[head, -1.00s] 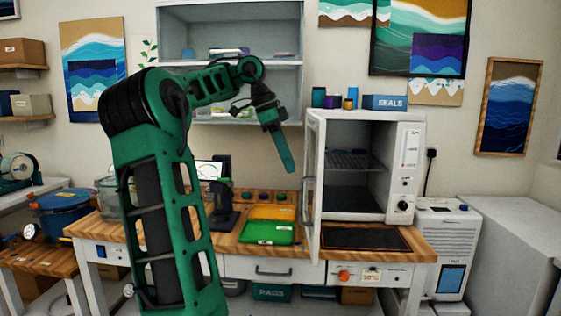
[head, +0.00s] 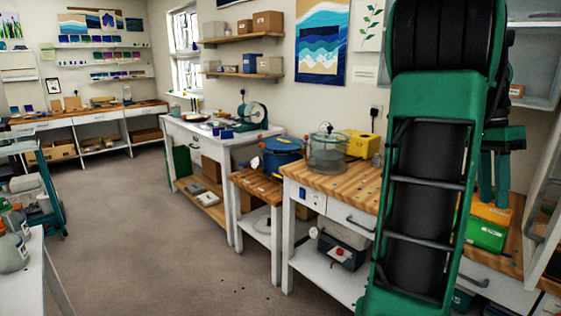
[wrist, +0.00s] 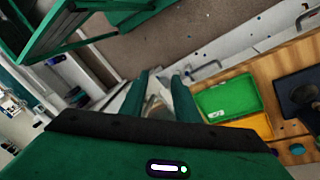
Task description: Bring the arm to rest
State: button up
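My gripper (head: 493,202) hangs at the right of the head view, partly hidden behind my green arm, with its fingers pointing down. In the wrist view its two green fingers (wrist: 158,75) stand apart, and nothing is held between them. In the head view the fingers appear in front of or above the orange tray (head: 490,212) and green tray (head: 487,234) on the wooden bench (head: 350,180); I cannot tell the gap. My raised arm covers much of the right side.
A clear pot (head: 328,153) and a yellow case (head: 361,144) stand on the bench. Open floor (head: 170,240) lies left. A cart (head: 48,195) is at far left.

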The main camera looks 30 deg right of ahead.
jog(key=w+a+f+n+t, duration=0.1)
jog(key=w+a+f+n, duration=0.2)
jog(key=a, duration=0.7)
jog(key=w+a+f+n+t, duration=0.1)
jog(key=w+a+f+n, duration=0.3)
jog(key=a+f+n, duration=0.4)
jog(key=w+a+f+n+t, duration=0.1)
jog(key=w+a+f+n, duration=0.3)
jog(key=a+n, duration=0.3)
jog(key=a+f, duration=0.1)
jog(key=a, duration=0.4)
jog(key=shift+a+f+n, duration=0.2)
jog(key=shift+n, duration=0.2)
